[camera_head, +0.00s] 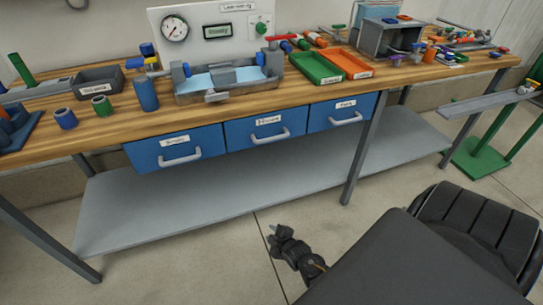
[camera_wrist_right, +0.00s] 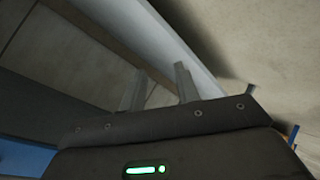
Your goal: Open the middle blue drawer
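The middle blue drawer (camera_head: 240,131) sits under the wooden workbench top, between two other blue drawers. Its front looks flush with theirs, so it appears closed. It has a white label and a light grey bar handle (camera_head: 271,139). My right gripper (camera_head: 271,236) is low in front of the bench, below and well apart from the drawer. In the right wrist view, its two grey fingers (camera_wrist_right: 160,88) stand apart with nothing between them. A blue surface (camera_wrist_right: 25,157) shows at that view's lower left; I cannot tell which part it is. My left gripper is in neither view.
The left drawer (camera_head: 150,156) and right drawer (camera_head: 328,115) flank the middle one. A grey lower shelf (camera_head: 240,185) runs beneath, and a bench leg (camera_head: 364,150) stands right of them. The benchtop (camera_head: 218,113) holds trays and tools. Floor in front is clear.

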